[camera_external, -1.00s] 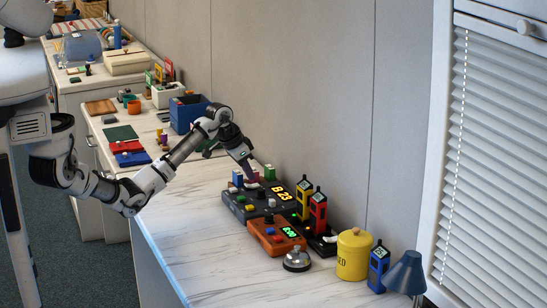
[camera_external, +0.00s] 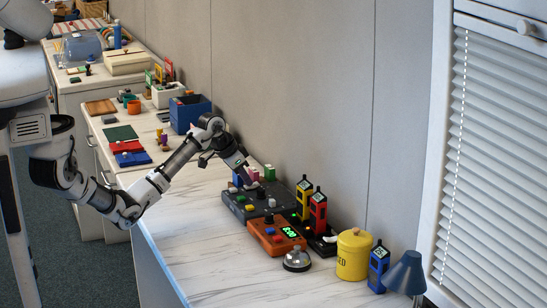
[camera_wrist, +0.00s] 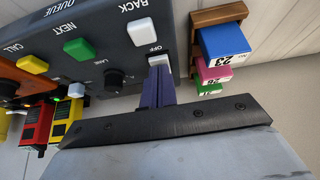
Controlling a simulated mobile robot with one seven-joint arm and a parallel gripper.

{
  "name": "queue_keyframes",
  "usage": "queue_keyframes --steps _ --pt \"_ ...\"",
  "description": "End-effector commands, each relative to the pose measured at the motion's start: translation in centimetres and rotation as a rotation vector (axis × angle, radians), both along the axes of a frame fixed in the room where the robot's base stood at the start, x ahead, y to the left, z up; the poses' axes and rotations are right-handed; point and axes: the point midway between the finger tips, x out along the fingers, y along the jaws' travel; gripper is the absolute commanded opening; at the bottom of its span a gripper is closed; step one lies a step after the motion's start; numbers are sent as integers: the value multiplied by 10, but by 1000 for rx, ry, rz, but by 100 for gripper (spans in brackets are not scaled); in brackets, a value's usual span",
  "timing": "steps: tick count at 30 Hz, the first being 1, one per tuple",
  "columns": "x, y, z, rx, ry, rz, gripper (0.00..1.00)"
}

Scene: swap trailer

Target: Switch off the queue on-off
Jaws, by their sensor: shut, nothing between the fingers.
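The queue box (camera_external: 232,200) is a dark grey console on the counter. In the wrist view the same console (camera_wrist: 88,25) shows a white switch (camera_wrist: 158,60) beside the word OFF. White BACK (camera_wrist: 141,31), green NEXT (camera_wrist: 78,48) and yellow CALL (camera_wrist: 32,63) buttons and a black LANE knob (camera_wrist: 113,78) sit on it. My gripper (camera_wrist: 159,72) is shut and empty, its purple fingertips at the white switch, apparently touching it and covering part of it. In the external view my gripper (camera_external: 252,184) is over the box's back part. No lit number shows on the box there.
An orange console (camera_external: 268,238) with a green lit display stands in front of the box. Yellow (camera_external: 304,197) and red (camera_external: 318,212) handsets stand to the right. A wooden rack with blue (camera_wrist: 222,42) and pink blocks is close beside my fingers. The front left counter is clear.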

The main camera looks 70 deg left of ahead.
Motion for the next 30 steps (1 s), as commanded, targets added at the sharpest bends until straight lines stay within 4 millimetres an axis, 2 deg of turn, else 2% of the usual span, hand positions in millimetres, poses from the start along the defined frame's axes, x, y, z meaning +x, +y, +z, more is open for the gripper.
queue_keyframes --steps 12,23,30 --pt "14 -1 6 0 1 -1 0" --pt "15 0 7 0 1 -1 0" --pt "17 -1 34 0 1 -2 0"
